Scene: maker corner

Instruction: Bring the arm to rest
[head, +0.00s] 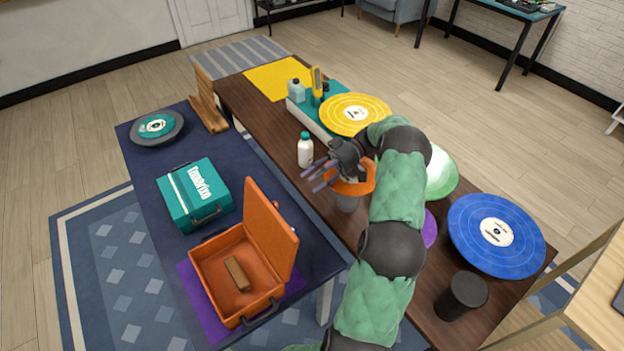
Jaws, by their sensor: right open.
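My right arm, in green padded covers, reaches up from the bottom of the head view over the brown table (243,101). My right gripper (316,178) is dark with purple-grey fingers. It is open, with nothing seen between its fingers. It hangs over the brown table's near edge, just below a white bottle with a teal cap (305,150). An orange round piece (361,184) is right behind the gripper, partly hidden by it. My left gripper is not in the view.
An open orange case (210,262) with a brown block (237,273) and a closed teal case (193,194) are on the blue table (148,170). A yellow disc (355,113), blue disc (496,235) and black cylinder (461,295) are around the arm.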

